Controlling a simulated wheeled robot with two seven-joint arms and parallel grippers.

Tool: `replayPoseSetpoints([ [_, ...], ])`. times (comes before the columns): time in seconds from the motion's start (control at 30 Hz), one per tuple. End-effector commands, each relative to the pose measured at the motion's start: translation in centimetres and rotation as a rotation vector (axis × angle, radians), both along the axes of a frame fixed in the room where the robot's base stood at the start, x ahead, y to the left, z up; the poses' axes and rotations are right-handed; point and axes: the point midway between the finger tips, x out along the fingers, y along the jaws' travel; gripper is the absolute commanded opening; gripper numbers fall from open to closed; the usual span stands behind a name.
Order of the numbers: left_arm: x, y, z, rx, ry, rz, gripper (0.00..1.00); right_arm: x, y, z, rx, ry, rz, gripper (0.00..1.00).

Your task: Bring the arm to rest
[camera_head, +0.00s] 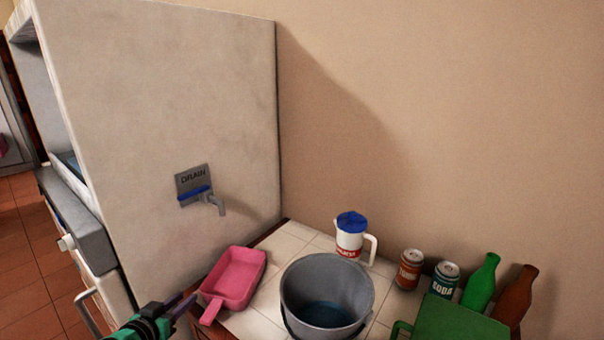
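My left gripper (184,303) shows at the bottom left edge, with a green and black body and dark fingers pointing up and right. It is small and partly cut off, so I cannot tell whether it is open or shut. No object shows clearly between its fingers. Its fingertips appear just left of the pink scoop-like tray (236,277) in the picture. My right gripper is not in view.
A grey bucket (300,291) holding dark liquid stands on a tiled counter (296,239). A drain tap (214,203) juts from the pale cabinet (160,120).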

Motion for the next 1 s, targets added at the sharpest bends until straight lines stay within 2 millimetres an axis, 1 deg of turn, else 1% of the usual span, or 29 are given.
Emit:
replayPoseSetpoints([
  [0.03,-1.2,-0.4,-1.3,0.01,0.029,0.062,0.34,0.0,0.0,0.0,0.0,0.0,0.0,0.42],
  [0.07,-2.1,-0.6,-2.2,0.03,0.062,0.1,0.34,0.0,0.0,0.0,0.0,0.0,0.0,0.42],
  [0.13,-4.6,-1.1,-4.1,0.08,0.167,0.165,0.34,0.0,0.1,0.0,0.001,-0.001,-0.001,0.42],
  [0.2,-7.2,-1.9,-5.8,0.118,0.285,0.189,0.34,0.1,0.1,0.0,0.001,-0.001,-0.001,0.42],
  [0.3,-10.5,-3.4,-7.5,0.148,0.442,0.172,0.34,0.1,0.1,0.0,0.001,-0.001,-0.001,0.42],
  [0.47,-15.4,-6.3,-9.1,0.161,0.654,0.072,0.34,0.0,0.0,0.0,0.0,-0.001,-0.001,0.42],
  [0.57,-18.1,-8.3,-9.4,0.154,0.761,-0.022,0.34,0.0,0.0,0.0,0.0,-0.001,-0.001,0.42],
  [0.67,-20.8,-10.4,-9.3,0.138,0.851,-0.134,0.34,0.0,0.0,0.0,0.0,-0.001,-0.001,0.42],
  [0.7,-20.4,-10.2,-11.0,0.15,0.859,-0.13,0.34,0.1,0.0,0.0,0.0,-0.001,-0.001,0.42],
  [0.77,-20.0,-10.2,-13.0,0.154,0.867,-0.131,0.34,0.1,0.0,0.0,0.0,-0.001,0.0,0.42],
  [0.8,-19.8,-10.2,-14.2,0.155,0.872,-0.131,0.34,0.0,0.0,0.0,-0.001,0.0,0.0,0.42],
  [0.87,-19.6,-10.3,-16.2,0.155,0.881,-0.132,0.34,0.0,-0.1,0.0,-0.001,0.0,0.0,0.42],
  [0.9,-19.6,-10.3,-17.7,0.156,0.887,-0.133,0.34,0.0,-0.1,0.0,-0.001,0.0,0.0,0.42],
  [0.97,-19.6,-10.3,-19.8,0.157,0.897,-0.135,0.34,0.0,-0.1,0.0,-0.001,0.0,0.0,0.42],
  [1.0,-19.8,-10.3,-21.4,0.157,0.903,-0.136,0.34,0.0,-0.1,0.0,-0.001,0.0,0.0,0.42],
])
